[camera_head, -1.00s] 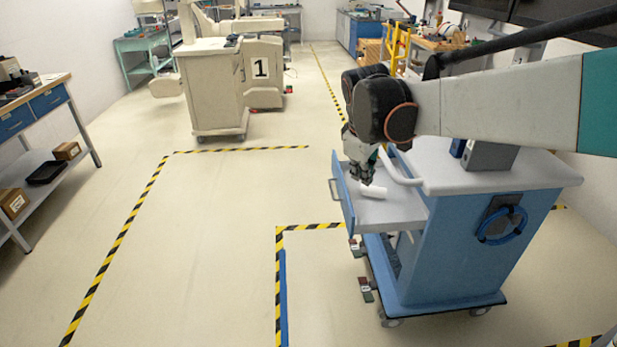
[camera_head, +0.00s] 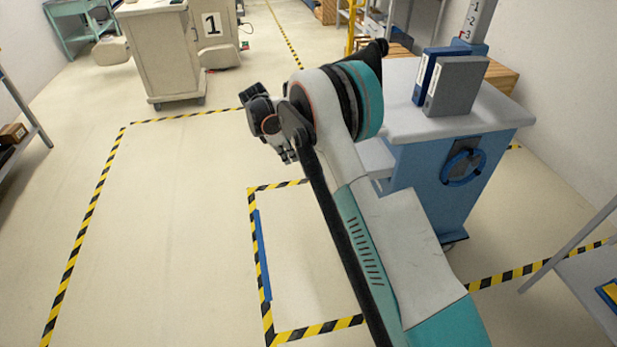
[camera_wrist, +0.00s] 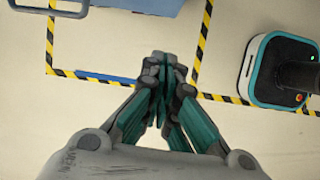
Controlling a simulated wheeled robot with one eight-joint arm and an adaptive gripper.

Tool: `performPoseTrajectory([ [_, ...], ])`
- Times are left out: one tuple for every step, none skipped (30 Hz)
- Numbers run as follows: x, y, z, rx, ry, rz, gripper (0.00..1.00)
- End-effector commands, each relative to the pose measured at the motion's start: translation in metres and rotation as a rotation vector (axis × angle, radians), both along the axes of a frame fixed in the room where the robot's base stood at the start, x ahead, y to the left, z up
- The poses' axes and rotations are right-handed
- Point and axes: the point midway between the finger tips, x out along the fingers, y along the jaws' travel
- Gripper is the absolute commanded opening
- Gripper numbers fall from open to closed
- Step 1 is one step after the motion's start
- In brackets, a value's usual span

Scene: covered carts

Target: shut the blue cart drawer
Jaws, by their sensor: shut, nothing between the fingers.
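The blue cart (camera_head: 425,185) stands at right in the head view, with a pale grey top. Its drawer (camera_head: 376,158) is pulled out on the cart's left side, mostly hidden behind my arm. In the wrist view a blue panel, seemingly the drawer front (camera_wrist: 140,6), shows at the top edge, with a grey bar handle (camera_wrist: 47,12) at its left. My gripper (camera_head: 287,157) is in front of the drawer, to its left, pointing down. In the wrist view my gripper (camera_wrist: 160,62) is shut and empty over bare floor, apart from the drawer front.
Grey and blue binders (camera_head: 455,86) stand on the cart top. Yellow-black floor tape (camera_head: 255,250) marks a bay around the cart. A beige cart (camera_head: 160,50) stands far left. A bench (camera_head: 590,280) is at lower right. The floor left of my gripper is clear.

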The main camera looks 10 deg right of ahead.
Motion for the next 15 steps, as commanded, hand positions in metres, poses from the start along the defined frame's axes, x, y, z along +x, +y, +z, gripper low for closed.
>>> performPoseTrajectory([
  [0.003,0.002,-0.010,-0.007,0.013,0.016,0.00],
  [0.003,0.002,-0.014,-0.010,0.020,0.024,0.00],
  [0.004,0.003,-0.019,-0.014,0.028,0.033,0.00],
  [0.004,0.003,-0.022,-0.016,0.032,0.038,0.00],
  [0.005,0.003,-0.024,-0.018,0.036,0.042,0.00],
  [0.005,0.003,-0.026,-0.020,0.039,0.045,0.00],
  [0.005,0.003,-0.027,-0.020,0.040,0.046,0.00],
  [0.005,0.003,-0.028,-0.021,0.041,0.047,0.00],
  [0.005,0.002,-0.030,-0.021,0.041,0.047,0.00],
  [0.005,0.002,-0.032,-0.021,0.041,0.047,0.00],
  [0.005,0.001,-0.034,-0.021,0.041,0.047,0.00],
  [0.005,0.000,-0.037,-0.020,0.041,0.047,0.00],
  [0.005,-0.001,-0.040,-0.020,0.040,0.046,0.00],
  [0.005,-0.002,-0.043,-0.020,0.040,0.046,0.00],
  [0.005,-0.004,-0.048,-0.020,0.040,0.046,0.00],
])
